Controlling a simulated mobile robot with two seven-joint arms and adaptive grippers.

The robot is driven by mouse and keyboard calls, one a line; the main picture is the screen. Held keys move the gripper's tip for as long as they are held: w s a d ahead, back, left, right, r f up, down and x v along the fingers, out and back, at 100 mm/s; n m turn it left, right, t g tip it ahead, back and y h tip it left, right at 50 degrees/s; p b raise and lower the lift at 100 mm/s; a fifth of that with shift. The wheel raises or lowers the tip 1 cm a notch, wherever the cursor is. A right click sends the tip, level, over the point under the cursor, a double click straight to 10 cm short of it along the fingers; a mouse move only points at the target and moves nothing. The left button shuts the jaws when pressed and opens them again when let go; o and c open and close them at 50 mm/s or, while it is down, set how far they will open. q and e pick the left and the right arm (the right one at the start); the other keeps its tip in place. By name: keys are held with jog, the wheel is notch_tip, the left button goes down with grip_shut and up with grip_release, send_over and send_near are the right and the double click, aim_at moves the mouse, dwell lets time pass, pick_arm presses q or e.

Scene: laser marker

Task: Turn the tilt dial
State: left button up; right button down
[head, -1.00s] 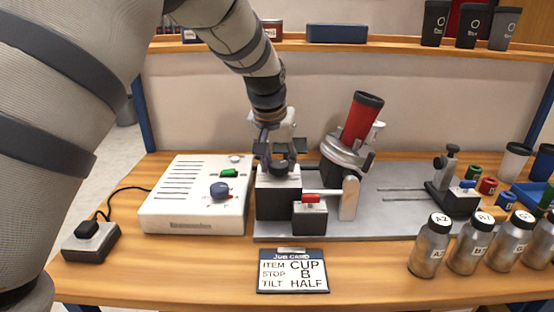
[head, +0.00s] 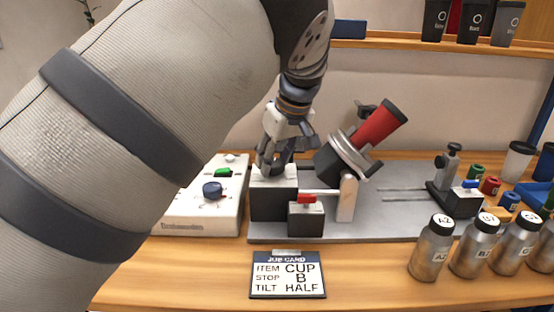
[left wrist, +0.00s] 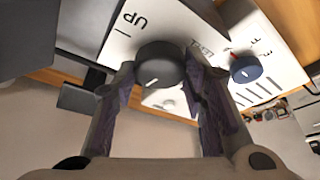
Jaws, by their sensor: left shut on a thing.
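The black tilt dial (left wrist: 160,68) sits on the white top of a black block (head: 273,198) in the middle of the bench. It has a white pointer line; the printed words "UP" and "LEVEL" show around it in the left wrist view. My left gripper (head: 274,160) comes down from above with its fingers closed on either side of the dial. The fingers mostly hide the dial in the head view. The red cup (head: 382,125) with a black rim leans to the right in the grey holder (head: 350,160). My right gripper is not in view.
The job card (head: 288,275) reads CUP, B, HALF. A red-lever block (head: 306,215) stands in front of the dial block. A white control box (head: 205,215) with a blue knob is at left. Several bottles (head: 431,247) stand at right. My arm covers the left side.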

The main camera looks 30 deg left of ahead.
pick_arm(q)
jog(key=shift+f+n+g, duration=0.2)
jog(key=shift+n+g, duration=0.2)
jog(key=shift+n, duration=0.4)
jog(key=o, duration=1.2)
jog(key=shift+c, duration=0.2)
jog(key=shift+r, duration=0.1)
jog(key=shift+r, duration=0.15)
jog(key=v, duration=1.1)
jog(key=shift+d+r, duration=0.3)
jog(key=shift+r, duration=0.1)
